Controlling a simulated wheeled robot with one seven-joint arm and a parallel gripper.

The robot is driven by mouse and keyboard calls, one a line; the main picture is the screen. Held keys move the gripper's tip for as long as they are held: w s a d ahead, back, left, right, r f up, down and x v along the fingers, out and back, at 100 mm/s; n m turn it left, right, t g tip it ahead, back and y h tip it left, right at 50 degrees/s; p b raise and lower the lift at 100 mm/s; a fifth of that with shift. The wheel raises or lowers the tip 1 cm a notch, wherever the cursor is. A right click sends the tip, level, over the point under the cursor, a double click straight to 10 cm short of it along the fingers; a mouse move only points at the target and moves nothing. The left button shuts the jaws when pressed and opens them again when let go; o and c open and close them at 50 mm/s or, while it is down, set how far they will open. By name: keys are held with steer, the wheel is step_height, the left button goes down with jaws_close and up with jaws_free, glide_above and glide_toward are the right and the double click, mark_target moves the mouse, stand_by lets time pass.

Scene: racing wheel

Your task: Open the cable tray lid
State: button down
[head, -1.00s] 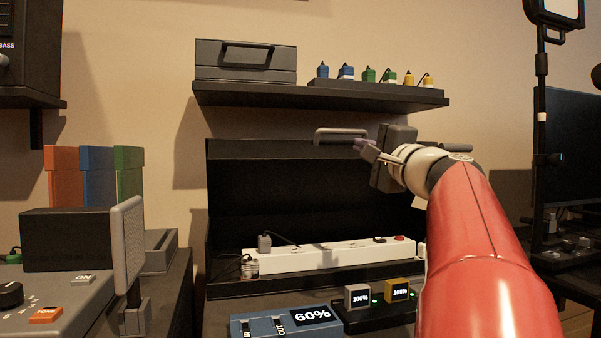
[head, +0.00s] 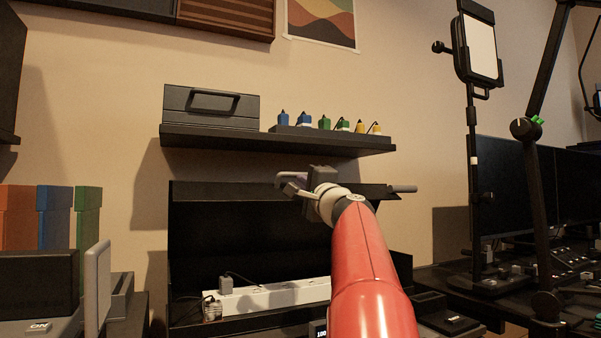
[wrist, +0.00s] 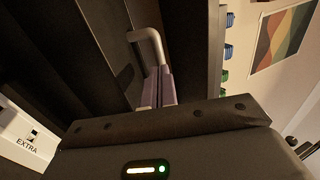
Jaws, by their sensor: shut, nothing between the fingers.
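The cable tray is a long black box (head: 190,255) under the wall shelf, its inside showing. Its dark lid (head: 225,188) stands raised along the top. A light grey bar handle (head: 285,176) on the lid is partly covered by my gripper (head: 296,183). In the wrist view the bent handle (wrist: 152,42) is right at my purple fingertips (wrist: 158,88). My fingers are shut and hold nothing. They look very close to the handle, but I cannot tell whether they touch it. My red arm hides the tray's right part.
A white power strip (head: 275,296) with a grey plug (head: 226,285) lies in the tray. Above, the shelf (head: 215,138) carries a dark case (head: 210,106) and several coloured plugs. A lamp stand (head: 473,180) and monitors are at right. Coloured boxes (head: 55,215) stand at left.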

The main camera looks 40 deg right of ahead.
steer(key=shift+p+x, duration=0.3)
steer(key=shift+x, duration=0.75)
steer(key=shift+w+r+p, duration=0.25)
steer(key=shift+r+p, duration=0.25)
steer(key=shift+p, duration=0.4)
steer(key=w+r+p, duration=0.1)
steer(key=p, duration=0.2)
steer(key=shift+d+r+g, duration=0.1)
steer(key=shift+d+g, duration=0.05)
steer(key=shift+g, duration=0.55)
steer(key=p+x, duration=0.2)
steer(key=r+p+x, duration=0.1)
steer(key=p+x, duration=0.2)
steer(key=r+p+x, duration=0.1)
steer(key=p+x, duration=0.1)
steer(key=x, duration=0.1)
steer(key=shift+p, duration=0.4)
